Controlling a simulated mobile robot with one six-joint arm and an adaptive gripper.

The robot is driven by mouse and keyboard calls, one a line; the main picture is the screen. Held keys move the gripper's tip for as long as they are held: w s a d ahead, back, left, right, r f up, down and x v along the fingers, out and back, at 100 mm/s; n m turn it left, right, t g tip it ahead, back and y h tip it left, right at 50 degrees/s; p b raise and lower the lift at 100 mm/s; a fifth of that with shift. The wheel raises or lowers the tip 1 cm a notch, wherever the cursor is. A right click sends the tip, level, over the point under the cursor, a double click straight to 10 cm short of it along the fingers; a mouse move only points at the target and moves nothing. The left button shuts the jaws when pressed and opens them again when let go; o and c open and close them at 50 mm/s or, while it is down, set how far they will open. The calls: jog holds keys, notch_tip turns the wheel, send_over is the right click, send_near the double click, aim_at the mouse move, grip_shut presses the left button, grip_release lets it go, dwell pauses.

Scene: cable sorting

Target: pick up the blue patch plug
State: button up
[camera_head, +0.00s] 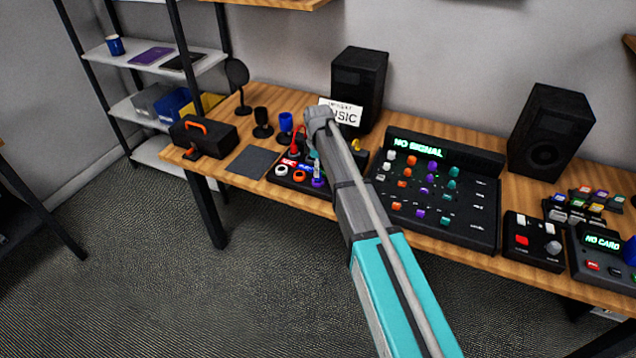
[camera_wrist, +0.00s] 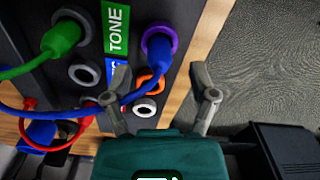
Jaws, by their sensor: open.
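The blue patch plug (camera_wrist: 158,47) stands in a purple-ringed socket in the wrist view. Its blue cable (camera_wrist: 128,97) curves down and off to the left. My gripper (camera_wrist: 163,84) is open and empty, its two fingers apart just below the plug in the picture. The plug is not between the fingertips. In the head view, my arm reaches over the dark patch panel (camera_head: 297,182) and partly covers it.
A green plug (camera_wrist: 62,36) and a red plug (camera_wrist: 88,122) sit in nearby sockets. Empty orange-ringed (camera_wrist: 157,86) and white-ringed (camera_wrist: 140,110) sockets lie close to my fingers. A mixer (camera_head: 440,215) stands to the right of the panel.

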jog(key=shift+f+b, duration=1.2)
jog(key=shift+f, duration=0.3)
grip_shut()
